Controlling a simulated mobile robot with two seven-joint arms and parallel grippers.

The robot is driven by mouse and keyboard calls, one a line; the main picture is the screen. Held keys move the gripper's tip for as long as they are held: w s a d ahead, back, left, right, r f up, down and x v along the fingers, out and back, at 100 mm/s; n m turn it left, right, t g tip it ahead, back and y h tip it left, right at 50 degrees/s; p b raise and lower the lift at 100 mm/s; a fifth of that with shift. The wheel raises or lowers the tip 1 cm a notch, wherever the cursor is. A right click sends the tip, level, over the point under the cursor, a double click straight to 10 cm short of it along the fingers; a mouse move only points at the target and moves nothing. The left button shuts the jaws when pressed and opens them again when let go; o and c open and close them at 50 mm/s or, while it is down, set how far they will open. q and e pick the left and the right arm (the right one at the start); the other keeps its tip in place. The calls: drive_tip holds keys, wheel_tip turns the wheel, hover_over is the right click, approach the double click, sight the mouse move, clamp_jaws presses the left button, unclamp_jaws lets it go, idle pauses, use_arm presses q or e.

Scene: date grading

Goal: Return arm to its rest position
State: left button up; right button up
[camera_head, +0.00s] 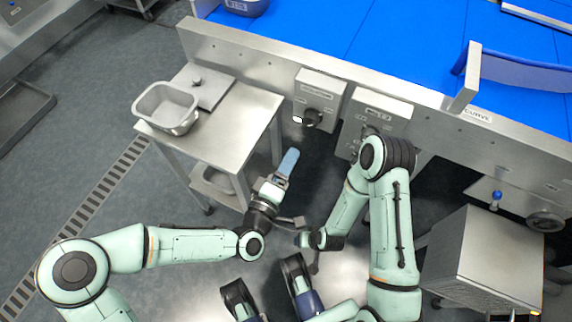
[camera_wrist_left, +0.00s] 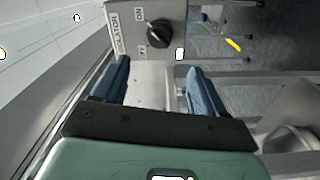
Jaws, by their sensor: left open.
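My left arm (camera_head: 195,246) comes in from the left, stretched across the floor below the steel table. My left gripper (camera_head: 287,165) has blue fingers and points up toward the conveyor front. In the left wrist view its two blue fingers (camera_wrist_left: 162,82) stand apart with nothing between them. Beyond them is a grey conveyor switch box (camera_wrist_left: 155,22) with a black knob (camera_wrist_left: 158,33); the fingers look clear of it. My right arm (camera_head: 392,225) is folded on the right; its gripper cannot be made out clearly.
A steel table (camera_head: 228,135) with a metal pan (camera_head: 165,108) stands left of the left gripper. The blue conveyor (camera_head: 400,40) runs across the back, with switch boxes (camera_head: 320,90) on its front. A steel cabinet (camera_head: 487,258) stands at the right. Open floor (camera_head: 150,205) lies at left.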

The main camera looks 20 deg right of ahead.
use_arm(q)
drive_tip(key=shift+s+a, duration=0.25)
drive_tip(key=shift+a, duration=0.05)
idle(0.4)
